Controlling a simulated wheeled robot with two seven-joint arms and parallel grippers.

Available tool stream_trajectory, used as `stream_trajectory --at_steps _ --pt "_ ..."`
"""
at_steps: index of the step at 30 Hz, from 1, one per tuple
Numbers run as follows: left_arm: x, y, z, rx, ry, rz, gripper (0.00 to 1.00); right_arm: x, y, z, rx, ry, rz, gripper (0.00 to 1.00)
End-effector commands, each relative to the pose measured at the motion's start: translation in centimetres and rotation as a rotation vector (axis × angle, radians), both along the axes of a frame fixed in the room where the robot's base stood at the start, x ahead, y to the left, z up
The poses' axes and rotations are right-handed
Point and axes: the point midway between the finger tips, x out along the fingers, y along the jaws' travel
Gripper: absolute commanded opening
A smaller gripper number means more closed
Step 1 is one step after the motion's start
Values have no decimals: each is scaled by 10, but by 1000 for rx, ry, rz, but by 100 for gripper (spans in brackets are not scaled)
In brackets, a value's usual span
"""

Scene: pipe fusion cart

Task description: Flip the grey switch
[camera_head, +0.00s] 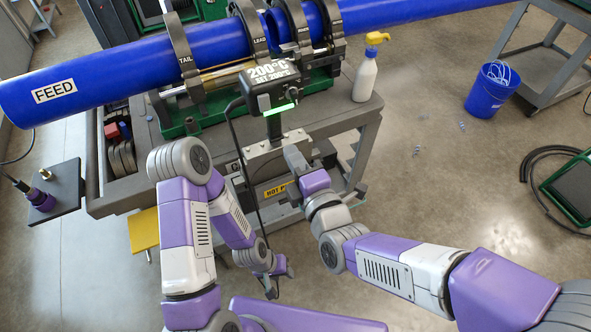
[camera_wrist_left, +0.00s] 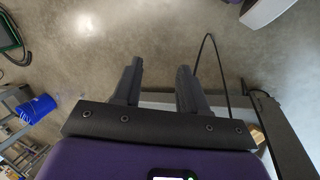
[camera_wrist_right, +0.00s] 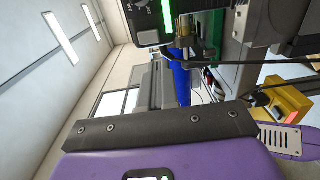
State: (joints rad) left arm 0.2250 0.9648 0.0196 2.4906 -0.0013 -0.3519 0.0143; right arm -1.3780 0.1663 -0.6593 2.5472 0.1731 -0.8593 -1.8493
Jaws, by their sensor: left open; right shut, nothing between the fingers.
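I cannot clearly make out the grey switch in any view. The heater controller (camera_head: 270,88) has a lit display reading 200°C and a green light bar, which also shows at the top of the right wrist view (camera_wrist_right: 167,20). My right gripper (camera_head: 294,157) is at the cart's front, just below and right of the controller, beside the metal bracket. In the right wrist view its grey fingers (camera_wrist_right: 158,82) look closed together and empty. My left gripper (camera_head: 280,272) is low in front of the cart.
The blue pipe (camera_head: 120,75) lies clamped across the cart (camera_head: 340,118). A spray bottle (camera_head: 366,75) stands at the cart's right corner. A black cable (camera_head: 238,150) hangs down the front. A blue bucket (camera_head: 492,88) stands at right, with open floor before it.

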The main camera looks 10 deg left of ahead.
Motion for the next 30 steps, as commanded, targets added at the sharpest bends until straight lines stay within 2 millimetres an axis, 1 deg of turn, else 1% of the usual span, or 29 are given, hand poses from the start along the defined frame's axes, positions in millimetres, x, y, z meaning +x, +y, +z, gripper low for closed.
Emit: stream_trajectory --at_steps 1,6,19,23,24,26,27,29,30 --pt "0 0 -10 0 0 0 43 -2 -1 -3 6 -1 4 0" --pt "0 0 -19 0 0 0 43 -7 -3 -4 5 6 12 0" --pt "0 0 -21 0 -1 0 43 -8 -4 -2 4 10 15 0" --pt "0 0 -21 0 -1 0 23 -5 -6 -8 7 29 6 0" --pt "0 0 -21 0 -1 0 16 -2 -8 -13 10 50 -4 0" --pt "0 0 -21 0 0 0 7 5 -13 -27 20 100 -25 0" --pt "0 0 -21 0 -1 0 1 11 -17 -40 32 149 -46 0" --pt "0 0 -21 0 -1 0 0 22 -26 -65 57 243 -89 0" --pt "0 0 -21 0 0 0 0 29 -34 -85 80 319 -125 0"
